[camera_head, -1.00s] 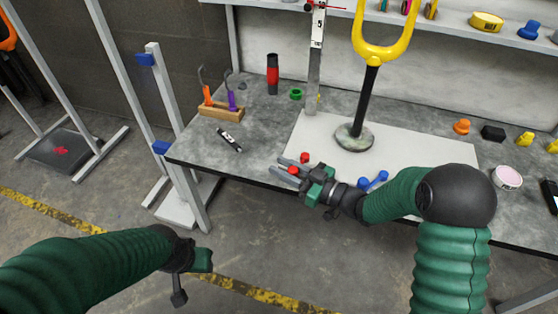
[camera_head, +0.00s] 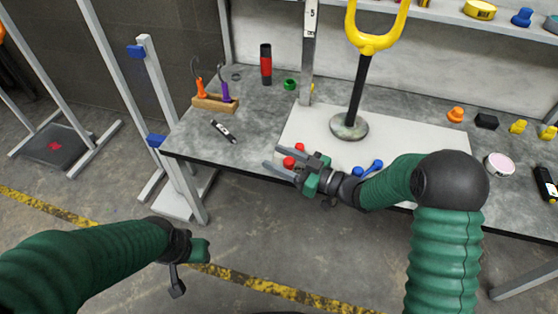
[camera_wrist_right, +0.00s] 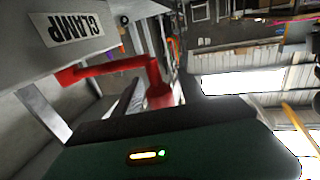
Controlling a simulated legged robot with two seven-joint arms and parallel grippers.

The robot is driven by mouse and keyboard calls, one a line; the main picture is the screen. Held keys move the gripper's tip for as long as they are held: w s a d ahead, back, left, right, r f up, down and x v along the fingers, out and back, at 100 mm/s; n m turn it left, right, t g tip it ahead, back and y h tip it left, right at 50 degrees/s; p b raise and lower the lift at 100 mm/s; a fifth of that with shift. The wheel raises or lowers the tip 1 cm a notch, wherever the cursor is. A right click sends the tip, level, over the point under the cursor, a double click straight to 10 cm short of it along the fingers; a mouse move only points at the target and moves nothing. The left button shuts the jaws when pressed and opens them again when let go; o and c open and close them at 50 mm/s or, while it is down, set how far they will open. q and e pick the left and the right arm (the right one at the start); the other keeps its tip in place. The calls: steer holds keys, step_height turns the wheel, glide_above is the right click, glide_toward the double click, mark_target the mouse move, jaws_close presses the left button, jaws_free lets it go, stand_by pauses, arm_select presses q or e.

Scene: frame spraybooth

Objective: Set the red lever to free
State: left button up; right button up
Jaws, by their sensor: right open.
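The red lever (camera_head: 289,162) shows as red ends at the front edge of the bench, beside and between the fingers of my right gripper (camera_head: 286,156). In the right wrist view the red lever (camera_wrist_right: 105,66) is a bar ending in a thicker red part, close to a grey block with a CLAMP label (camera_wrist_right: 68,29). My right gripper is open, its fingers spread around the lever's area; contact cannot be told. A "free" marking is not visible. My left gripper (camera_head: 188,268) hangs low at the left, away from the bench; its jaws are unclear.
A blue lever (camera_head: 368,168) sits just right of my right gripper. A yellow fork on a black post with a round base (camera_head: 348,127) stands on the white board. A tool holder (camera_head: 214,103) and a black marked piece (camera_head: 223,132) lie left. A grey frame (camera_head: 165,105) stands beside the bench.

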steer(key=s+r+p, duration=0.2)
steer(key=s+p, duration=0.1)
steer(key=s, duration=0.5)
steer(key=s+r+p, duration=0.2)
steer(key=s+p, duration=0.1)
steer(key=s, duration=0.5)
steer(key=shift+a+r, duration=0.2)
steer(key=shift+r, duration=0.2)
steer(key=shift+c, duration=0.2)
